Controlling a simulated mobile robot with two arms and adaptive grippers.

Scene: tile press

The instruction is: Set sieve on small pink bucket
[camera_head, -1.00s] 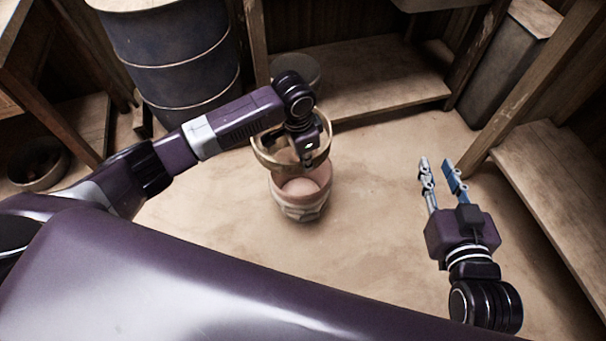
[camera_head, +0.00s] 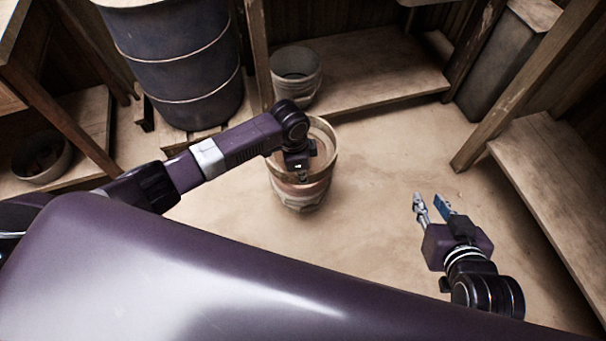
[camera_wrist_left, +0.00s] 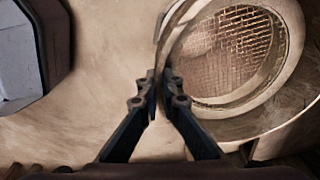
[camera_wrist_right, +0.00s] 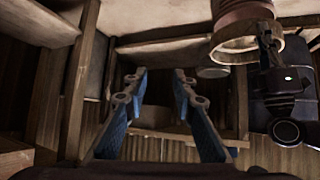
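My left gripper (camera_head: 300,174) is shut on the rim of the sieve (camera_head: 329,142), a round wooden-rimmed frame. In the left wrist view the sieve's mesh (camera_wrist_left: 232,52) shows, and the rim passes between the fingertips (camera_wrist_left: 165,88). The small pink bucket (camera_head: 300,197) stands on the floor directly under the sieve. The sieve's ring (camera_wrist_right: 245,44) also shows right at the mouth of the bucket (camera_wrist_right: 240,14) in the right wrist view. I cannot tell whether the sieve rests on the bucket. My right gripper (camera_head: 432,205) is open and empty, away to the right.
A grey bucket (camera_head: 297,73) stands behind, by the wooden post. A dark blue drum (camera_head: 180,65) stands at the back left, with a bowl (camera_head: 42,157) on the left shelf. A wooden shelf (camera_head: 560,180) borders the right. The floor between bucket and right gripper is clear.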

